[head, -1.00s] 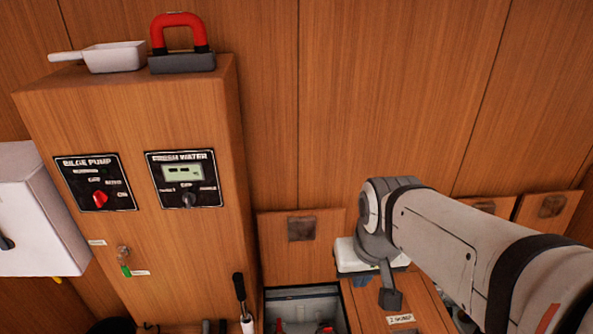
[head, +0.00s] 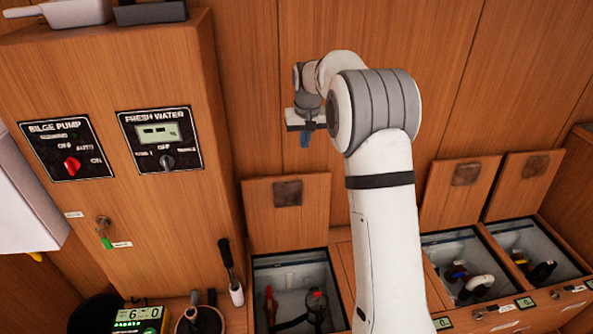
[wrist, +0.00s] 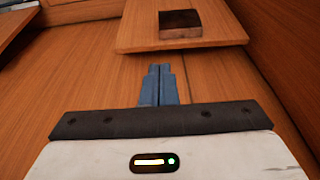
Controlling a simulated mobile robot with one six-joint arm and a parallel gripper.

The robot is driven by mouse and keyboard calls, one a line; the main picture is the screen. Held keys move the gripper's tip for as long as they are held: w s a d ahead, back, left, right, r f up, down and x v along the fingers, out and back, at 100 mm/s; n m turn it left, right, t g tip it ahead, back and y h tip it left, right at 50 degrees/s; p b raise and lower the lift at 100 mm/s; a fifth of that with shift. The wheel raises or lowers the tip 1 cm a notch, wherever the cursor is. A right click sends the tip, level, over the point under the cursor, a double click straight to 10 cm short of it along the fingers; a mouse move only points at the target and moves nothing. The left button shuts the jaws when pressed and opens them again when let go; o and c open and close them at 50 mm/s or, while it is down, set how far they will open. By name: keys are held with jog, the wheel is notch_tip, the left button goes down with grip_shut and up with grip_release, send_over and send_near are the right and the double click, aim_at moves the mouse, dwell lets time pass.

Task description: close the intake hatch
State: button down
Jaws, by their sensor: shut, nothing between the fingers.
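Three hatch lids stand open against the back wall: a left lid (head: 262,218), a middle lid (head: 440,200) and a right lid (head: 508,197). Each has a dark square patch. I cannot read which is the intake hatch. My arm hides part of the bench.
Two more open bins (head: 462,270) (head: 540,255) hold piping and fittings. A tall wooden cabinet (head: 110,215) with bilge pump and fresh water panels stands left. A black-handled lever (head: 227,265) rises beside the left bin. The wall around the gripper is clear.

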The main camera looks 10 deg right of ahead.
jog(key=w+f, duration=0.3)
jog(key=f, duration=0.3)
jog(key=w+f, duration=0.3)
jog(key=f, duration=0.3)
jog(key=w+f+b, duration=0.1)
jog(key=w+f, duration=0.3)
jog(key=f, duration=0.2)
jog(key=shift+w+a+f, duration=0.1)
jog(key=shift+a, duration=0.1)
